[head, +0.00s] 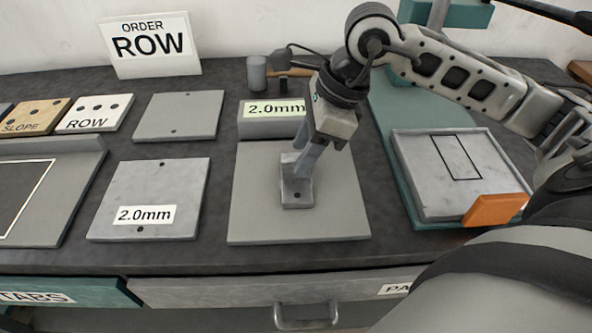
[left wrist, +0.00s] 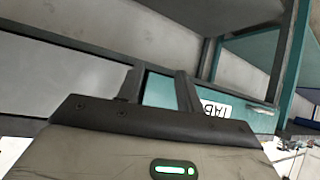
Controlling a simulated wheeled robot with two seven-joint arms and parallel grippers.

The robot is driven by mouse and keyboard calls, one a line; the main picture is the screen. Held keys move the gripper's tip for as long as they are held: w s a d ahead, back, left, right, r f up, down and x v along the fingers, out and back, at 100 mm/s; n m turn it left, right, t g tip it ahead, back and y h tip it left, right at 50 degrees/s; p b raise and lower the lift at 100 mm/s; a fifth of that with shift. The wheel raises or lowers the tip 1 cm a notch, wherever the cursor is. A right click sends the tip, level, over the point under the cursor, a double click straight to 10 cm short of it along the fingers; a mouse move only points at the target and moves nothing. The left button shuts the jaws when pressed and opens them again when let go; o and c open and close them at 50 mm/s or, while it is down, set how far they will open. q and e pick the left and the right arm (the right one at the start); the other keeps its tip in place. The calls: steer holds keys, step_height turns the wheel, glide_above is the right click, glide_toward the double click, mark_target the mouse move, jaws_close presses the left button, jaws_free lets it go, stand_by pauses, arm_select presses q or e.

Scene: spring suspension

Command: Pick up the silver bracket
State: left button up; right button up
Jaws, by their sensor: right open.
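The silver bracket (head: 298,195) is a small L-shaped metal piece with a hole in its flat foot. It stands on a grey plate (head: 258,215) in the middle of the head view. My right gripper (head: 303,165) points down at the bracket's upright part, with its fingers open around or just in front of it. The fingers hide part of the upright, and I cannot tell whether they touch it. My left gripper (left wrist: 160,90) shows only in the left wrist view, with its two fingers apart and nothing between them.
A grey block labelled 2.0mm (head: 268,124) stands behind the plate. Another 2.0mm plate (head: 150,200) lies to the left. A hammer (head: 257,73) lies behind. An ORDER ROW sign (head: 150,45) stands at back left.

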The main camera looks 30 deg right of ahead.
mark_target(296, 158)
steer(key=x, duration=0.3)
steer(key=shift+w+a, duration=0.1)
jaws_close()
steer(key=shift+r, duration=0.1)
